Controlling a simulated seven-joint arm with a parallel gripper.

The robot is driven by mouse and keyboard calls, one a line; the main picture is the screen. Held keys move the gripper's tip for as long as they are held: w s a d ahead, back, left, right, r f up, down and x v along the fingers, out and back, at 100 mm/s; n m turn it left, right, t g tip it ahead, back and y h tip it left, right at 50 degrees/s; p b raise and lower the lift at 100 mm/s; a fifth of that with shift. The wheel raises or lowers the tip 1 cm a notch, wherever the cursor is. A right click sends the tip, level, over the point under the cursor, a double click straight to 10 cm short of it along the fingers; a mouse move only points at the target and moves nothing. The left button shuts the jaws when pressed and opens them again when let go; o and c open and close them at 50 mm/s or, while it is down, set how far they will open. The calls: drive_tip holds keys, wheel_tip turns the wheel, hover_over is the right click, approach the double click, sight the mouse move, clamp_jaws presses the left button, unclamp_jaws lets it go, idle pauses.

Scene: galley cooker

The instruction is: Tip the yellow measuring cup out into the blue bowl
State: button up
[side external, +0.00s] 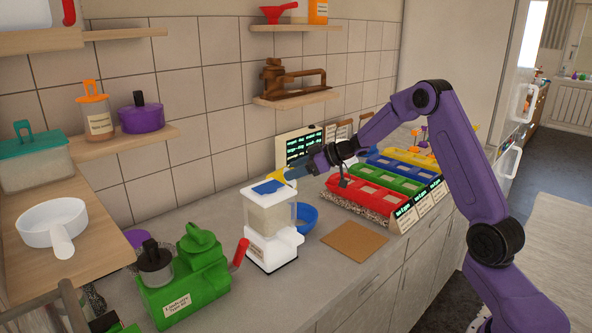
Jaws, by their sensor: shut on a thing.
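My gripper (293,173) is above and behind the white-and-clear appliance, shut on a small yellow thing that I take for the yellow measuring cup (281,174). Only a little of the cup shows, and its tilt and contents cannot be made out. The blue bowl (308,216) stands on the counter behind and to the right of the appliance, which hides its left part. The cup is higher than the bowl and to its left in the picture. I cannot tell whether it is over the bowl.
The white appliance (270,247) with a blue top (268,187) stands in front of the bowl. A green machine (185,280) is at front left. Red, green, blue and yellow bins (368,200) stand at right. A brown board (355,242) lies flat on the counter. Shelves (291,100) hang above.

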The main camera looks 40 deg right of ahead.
drive_tip(key=shift+s+d+f+t+y, duration=0.15)
drive_tip(key=shift+s+f+t+y, duration=0.2)
drive_tip(key=shift+t, duration=0.35)
drive_tip(key=shift+s+d+f+t+y, duration=0.1)
drive_tip(key=shift+f+t+y, duration=0.25)
drive_tip(key=shift+t+y, duration=0.3)
idle(2.1)
drive_tip(key=shift+f+t, duration=0.1)
drive_tip(key=shift+t, duration=0.25)
drive_tip(key=shift+s+d+f+t+y, duration=0.15)
drive_tip(key=shift+s+f+t+y, duration=0.1)
drive_tip(key=shift+f+t+y, duration=0.3)
idle(0.6)
drive_tip(key=shift+r, duration=0.25)
drive_tip(key=r+g+h, duration=0.1)
drive_tip(key=g, duration=0.1)
drive_tip(key=w+r+g+h, duration=0.1)
drive_tip(key=shift+w+a+g+h, duration=0.1)
drive_tip(key=shift+a+g+h, duration=0.15)
drive_tip(key=shift+a+g, duration=0.1)
idle(0.3)
drive_tip(key=shift+r+g, duration=0.1)
drive_tip(key=shift+g, duration=0.2)
drive_tip(key=shift+w+a+r+g+h, duration=0.15)
drive_tip(key=shift+w+r+g+h, duration=0.1)
drive_tip(key=shift+g+h, duration=0.45)
